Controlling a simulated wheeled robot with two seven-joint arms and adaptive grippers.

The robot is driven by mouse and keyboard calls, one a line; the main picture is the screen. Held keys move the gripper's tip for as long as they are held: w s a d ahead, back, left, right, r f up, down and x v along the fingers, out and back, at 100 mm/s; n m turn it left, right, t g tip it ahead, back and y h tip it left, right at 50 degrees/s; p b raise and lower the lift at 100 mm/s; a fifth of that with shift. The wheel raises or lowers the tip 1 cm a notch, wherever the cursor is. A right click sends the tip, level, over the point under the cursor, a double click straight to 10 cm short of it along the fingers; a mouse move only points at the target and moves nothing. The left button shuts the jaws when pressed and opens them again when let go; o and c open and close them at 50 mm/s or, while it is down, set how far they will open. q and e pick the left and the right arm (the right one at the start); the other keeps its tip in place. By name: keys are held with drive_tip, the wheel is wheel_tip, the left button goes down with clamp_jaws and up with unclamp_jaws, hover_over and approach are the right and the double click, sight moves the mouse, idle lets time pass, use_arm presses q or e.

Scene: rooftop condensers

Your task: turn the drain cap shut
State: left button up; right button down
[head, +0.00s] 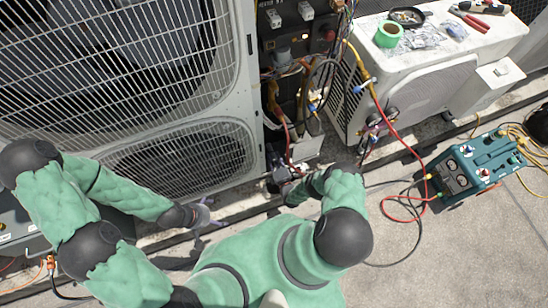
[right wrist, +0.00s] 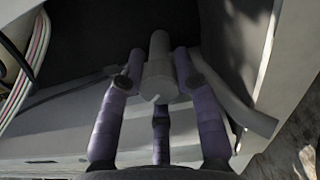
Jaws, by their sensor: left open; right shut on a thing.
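The drain cap (right wrist: 158,82) is a pale grey, rounded piece in the right wrist view, in front of a dark opening low on the condenser. My right gripper (right wrist: 157,75) has its purple-grey fingers closed around it from both sides. In the head view my right gripper (head: 283,177) is low at the open condenser's base, and the cap is too small and covered to make out there. My left gripper (head: 203,213) is open and empty near the ground, in front of the large condenser's lower grille, well left of the cap.
The large condenser (head: 245,90) stands open with loose wiring (head: 290,100). A smaller white unit (head: 430,75) carries green tape (head: 388,34) and pliers (head: 474,20). A teal gauge box (head: 475,165) with red and black hoses lies on the concrete at right. Pale ground is free in front.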

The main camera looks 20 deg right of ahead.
drive_tip(key=shift+a+n, duration=0.25)
drive_tip(key=shift+n, duration=0.45)
drive_tip(key=c, duration=0.9)
unclamp_jaws()
drive_tip(key=shift+d, duration=0.1)
drive_tip(key=shift+s+f, duration=0.1)
drive_tip(key=shift+s, duration=0.1)
drive_tip(key=s, duration=1.1)
drive_tip(key=shift+s+a, duration=0.3)
drive_tip(key=shift+a, duration=0.05)
